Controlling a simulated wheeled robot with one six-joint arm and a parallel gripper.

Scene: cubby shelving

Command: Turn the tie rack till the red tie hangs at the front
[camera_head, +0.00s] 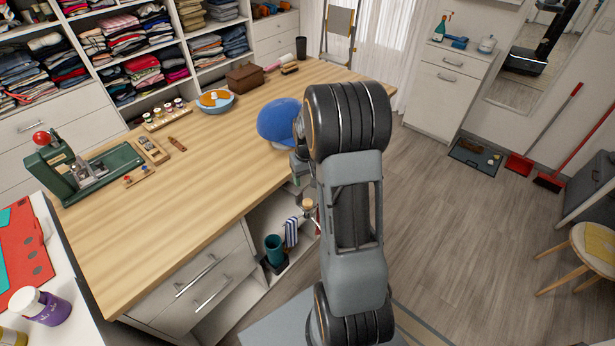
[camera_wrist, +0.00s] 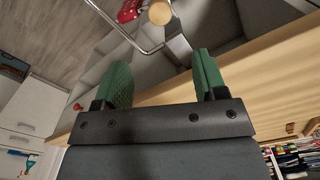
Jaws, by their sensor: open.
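The tie rack (camera_head: 307,203) stands in the open bay under the wooden worktop, with a round pale knob on top and thin metal arms. A blue-and-white striped tie (camera_head: 291,232) hangs on its left side, facing the room's left. A sliver of red tie (camera_head: 318,221) shows on its right, partly hidden behind my arm. In the wrist view the knob (camera_wrist: 160,12), a bent wire arm and red dotted cloth (camera_wrist: 130,10) show at the top edge. My gripper (camera_wrist: 162,58) is open, its green fingers empty and apart from the rack, which lies beyond the fingertips.
The worktop (camera_head: 190,200) edge runs close beside my gripper. A blue cap (camera_head: 279,121) sits on it by my arm. A teal cup-like container (camera_head: 274,250) stands in the bay left of the rack. The floor (camera_head: 450,220) to the right is mostly clear.

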